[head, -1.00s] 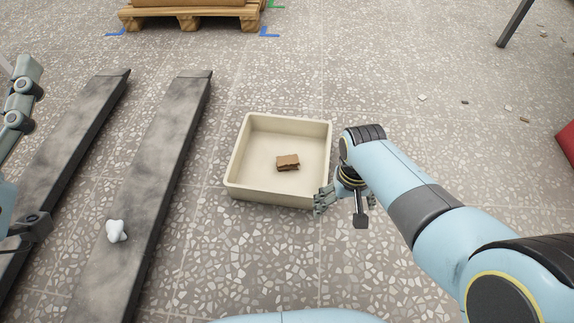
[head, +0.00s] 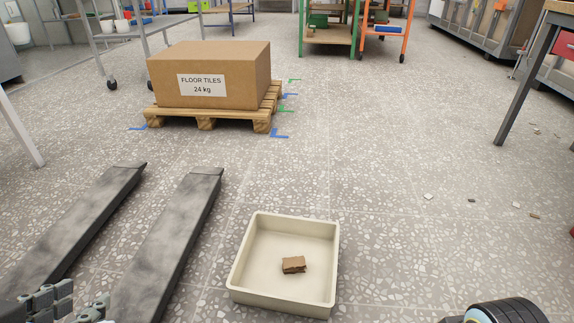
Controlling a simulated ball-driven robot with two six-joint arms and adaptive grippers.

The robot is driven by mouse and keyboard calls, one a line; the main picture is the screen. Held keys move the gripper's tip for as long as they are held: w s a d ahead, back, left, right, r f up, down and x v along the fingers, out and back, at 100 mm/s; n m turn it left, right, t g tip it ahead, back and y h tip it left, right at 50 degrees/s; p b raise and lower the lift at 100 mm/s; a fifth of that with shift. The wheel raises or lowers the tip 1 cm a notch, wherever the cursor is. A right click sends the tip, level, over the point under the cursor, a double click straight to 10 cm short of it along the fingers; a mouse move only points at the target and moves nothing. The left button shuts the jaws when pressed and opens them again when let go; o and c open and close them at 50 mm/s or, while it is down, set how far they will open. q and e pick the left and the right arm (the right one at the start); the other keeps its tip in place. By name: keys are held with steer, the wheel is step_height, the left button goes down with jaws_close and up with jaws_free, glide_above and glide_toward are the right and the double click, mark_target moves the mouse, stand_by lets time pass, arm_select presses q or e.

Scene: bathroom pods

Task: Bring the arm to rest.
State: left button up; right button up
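My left gripper (head: 72,306) shows at the bottom left corner, partly cut off by the frame edge. Its two fingers stand apart with nothing visible between them. My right gripper is out of view; only a dark rounded joint of my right arm shows at the bottom right edge. A cream square tray (head: 234,272) stands on the floor at the bottom centre. A small brown block (head: 293,265) lies inside it, apart from both arms.
Two grey forks (head: 165,255) lie at the left. A pallet (head: 206,122) with a floor tiles box (head: 225,98) stands behind them. A table leg (head: 520,85) stands at the right. Small chips (head: 471,200) lie on otherwise open floor.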

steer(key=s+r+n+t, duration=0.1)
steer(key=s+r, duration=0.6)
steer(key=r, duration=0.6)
arm_select(q)
steer(key=s+a+f+g+p, duration=0.2)
steer(key=s+f+g+p, duration=0.2)
steer(key=s+f+p, duration=0.4)
steer(key=s+a+f+g+p, duration=0.2)
steer(key=s+f+g+p, duration=0.3)
steer(key=s+f+p, duration=0.4)
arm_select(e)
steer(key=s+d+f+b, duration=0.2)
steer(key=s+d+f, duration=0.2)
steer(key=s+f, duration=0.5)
arm_select(q)
steer(key=s+a+f+g+y+p, duration=0.1)
steer(key=s+p, duration=0.7)
steer(key=s, duration=0.8)
steer(key=shift+s+a+n, duration=0.15)
steer(key=shift+a+n, duration=0.05)
steer(key=shift+n, duration=0.2)
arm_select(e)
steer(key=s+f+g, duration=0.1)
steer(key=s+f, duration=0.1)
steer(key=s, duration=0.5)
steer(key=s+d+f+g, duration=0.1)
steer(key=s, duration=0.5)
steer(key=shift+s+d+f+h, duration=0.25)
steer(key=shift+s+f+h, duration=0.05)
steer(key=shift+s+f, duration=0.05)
